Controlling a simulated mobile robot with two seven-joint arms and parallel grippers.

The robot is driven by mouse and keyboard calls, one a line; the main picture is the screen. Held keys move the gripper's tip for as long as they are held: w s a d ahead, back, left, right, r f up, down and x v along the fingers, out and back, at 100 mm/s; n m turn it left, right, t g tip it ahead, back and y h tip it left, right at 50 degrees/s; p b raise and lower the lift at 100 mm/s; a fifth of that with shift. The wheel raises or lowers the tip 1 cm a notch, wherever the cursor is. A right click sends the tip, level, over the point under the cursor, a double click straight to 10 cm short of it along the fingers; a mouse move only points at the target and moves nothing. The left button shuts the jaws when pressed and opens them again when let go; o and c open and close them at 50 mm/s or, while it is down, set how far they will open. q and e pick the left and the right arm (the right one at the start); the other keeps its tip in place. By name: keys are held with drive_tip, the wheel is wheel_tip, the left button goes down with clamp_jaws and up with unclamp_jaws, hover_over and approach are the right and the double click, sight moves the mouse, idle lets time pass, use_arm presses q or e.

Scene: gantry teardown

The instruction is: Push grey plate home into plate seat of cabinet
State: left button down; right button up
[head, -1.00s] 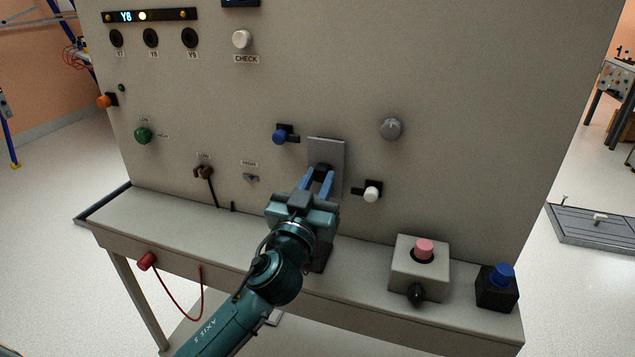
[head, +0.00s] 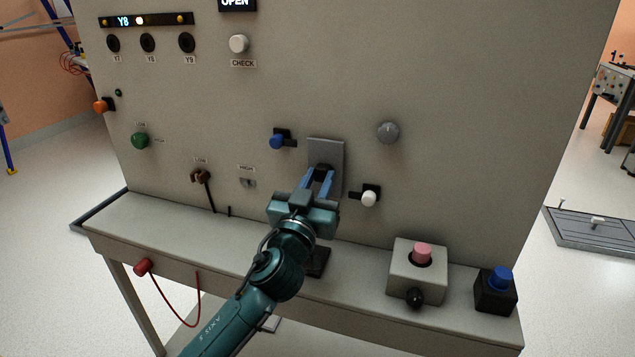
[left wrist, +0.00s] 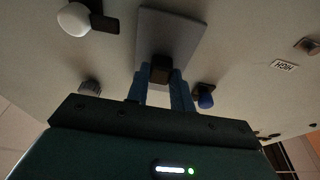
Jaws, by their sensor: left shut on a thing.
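The grey plate (head: 328,152) is upright at the front panel of the cabinet (head: 310,60), between a blue knob and a white knob. My left gripper (head: 318,182) is shut on the plate's dark handle, its blue fingers on either side. In the left wrist view the plate (left wrist: 172,32) lies beyond the dark handle (left wrist: 161,70) between the fingers. The plate seat is hidden behind the plate, and I cannot tell if a gap is left. My right gripper is not in view.
A blue knob (head: 277,141) on a dark latch sits left of the plate, a white knob (head: 368,198) to its lower right. A grey dial (head: 388,132) is further right. A box with a pink button (head: 422,254) and a blue-topped block (head: 499,279) stand on the ledge.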

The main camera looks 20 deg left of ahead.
use_arm(q)
drive_tip(key=shift+w, duration=0.35)
drive_tip(key=c, duration=1.3)
unclamp_jaws()
drive_tip(key=shift+o, duration=0.8)
